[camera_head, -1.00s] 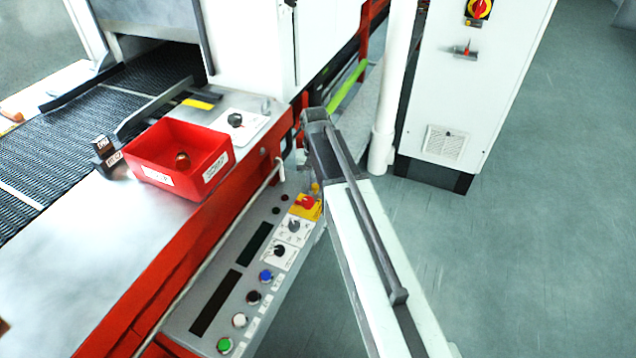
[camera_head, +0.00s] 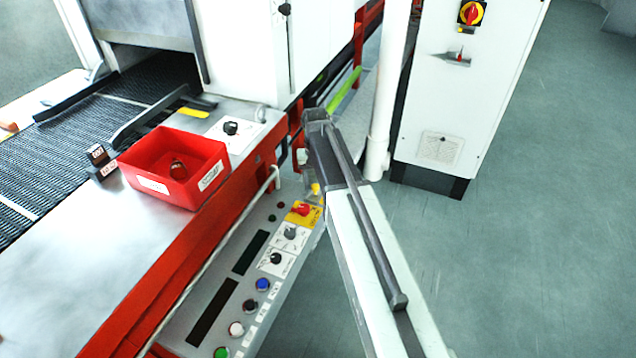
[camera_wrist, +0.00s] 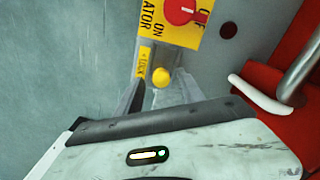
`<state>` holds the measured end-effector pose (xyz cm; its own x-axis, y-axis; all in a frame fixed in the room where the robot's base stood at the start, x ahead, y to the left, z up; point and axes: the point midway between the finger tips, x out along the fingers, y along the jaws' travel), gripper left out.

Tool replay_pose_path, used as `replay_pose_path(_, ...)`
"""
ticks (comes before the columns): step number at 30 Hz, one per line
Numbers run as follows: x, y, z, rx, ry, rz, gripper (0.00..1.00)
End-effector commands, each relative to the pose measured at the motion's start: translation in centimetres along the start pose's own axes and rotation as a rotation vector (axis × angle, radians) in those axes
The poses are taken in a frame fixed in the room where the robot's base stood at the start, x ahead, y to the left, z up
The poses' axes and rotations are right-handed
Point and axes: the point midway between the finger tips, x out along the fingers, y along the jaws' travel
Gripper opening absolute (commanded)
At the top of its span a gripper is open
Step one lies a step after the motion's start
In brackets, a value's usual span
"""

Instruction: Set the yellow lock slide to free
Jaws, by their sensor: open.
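The yellow lock slide is a small round yellow knob (camera_wrist: 161,77) beside a yellow strip marked LOCK (camera_wrist: 143,63) with an arrow. In the head view the knob (camera_head: 316,188) shows at the panel's far end, beside my arm. The slide's slot and any free marking are not clear. In the head view my gripper is hidden behind my arm.
A yellow plate with a red rotary switch (camera_wrist: 180,10) sits close to the knob. A white bent rail (camera_wrist: 262,95) and red frame are at the right. The control panel (camera_head: 222,312) carries several buttons and knobs. A red bin (camera_head: 140,165) stands on the machine. Open floor lies right.

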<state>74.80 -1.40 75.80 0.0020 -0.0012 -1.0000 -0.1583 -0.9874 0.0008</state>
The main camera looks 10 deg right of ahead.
Motion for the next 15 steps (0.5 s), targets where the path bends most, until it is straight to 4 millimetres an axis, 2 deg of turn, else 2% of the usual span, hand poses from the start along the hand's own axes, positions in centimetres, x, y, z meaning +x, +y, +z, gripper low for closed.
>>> replay_pose_path(4,-0.5,0.0,0.1,0.000,-0.001,0.000,0.45)
replay_pose_path(7,-1.6,0.0,0.1,0.000,-0.001,0.000,0.45)
replay_pose_path(15,-6.6,0.0,0.1,0.000,0.000,0.000,0.45)
